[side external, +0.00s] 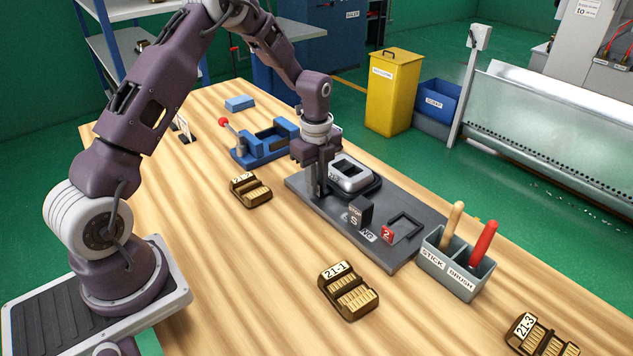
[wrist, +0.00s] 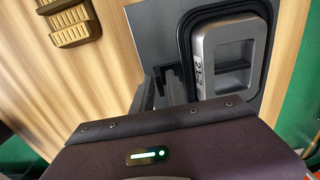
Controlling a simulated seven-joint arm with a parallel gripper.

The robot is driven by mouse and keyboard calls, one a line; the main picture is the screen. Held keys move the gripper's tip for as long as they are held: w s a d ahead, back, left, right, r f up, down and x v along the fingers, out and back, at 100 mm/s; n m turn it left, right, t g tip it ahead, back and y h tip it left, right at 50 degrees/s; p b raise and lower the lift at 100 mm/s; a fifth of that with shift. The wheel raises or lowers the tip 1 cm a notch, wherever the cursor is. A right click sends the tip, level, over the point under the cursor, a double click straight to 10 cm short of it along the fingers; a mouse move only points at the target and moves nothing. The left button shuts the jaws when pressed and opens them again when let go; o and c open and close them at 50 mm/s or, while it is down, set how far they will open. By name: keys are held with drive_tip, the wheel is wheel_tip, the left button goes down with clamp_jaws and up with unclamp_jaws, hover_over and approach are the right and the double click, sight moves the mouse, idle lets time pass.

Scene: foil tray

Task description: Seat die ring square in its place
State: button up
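The silver die ring (side external: 352,174) is a rounded rectangular frame with a number label. It lies at the far end of the dark grey plate (side external: 332,219), inside a dark raised surround. In the wrist view the ring (wrist: 204,45) shows at the right, its edges looking slightly turned against the surround (wrist: 188,25). I cannot tell whether it lies fully down. My gripper (side external: 318,190) points down just left of the ring, low over the plate. Its fingers (wrist: 165,88) also show beside the ring's label side, apparently holding nothing; their gap is unclear.
Bare wood lies between.

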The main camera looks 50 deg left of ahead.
drive_tip(key=shift+r, duration=2.3)
drive_tip(key=shift+o, duration=0.2)
drive_tip(key=o, duration=0.5)
drive_tip(key=shift+r, duration=1.95)
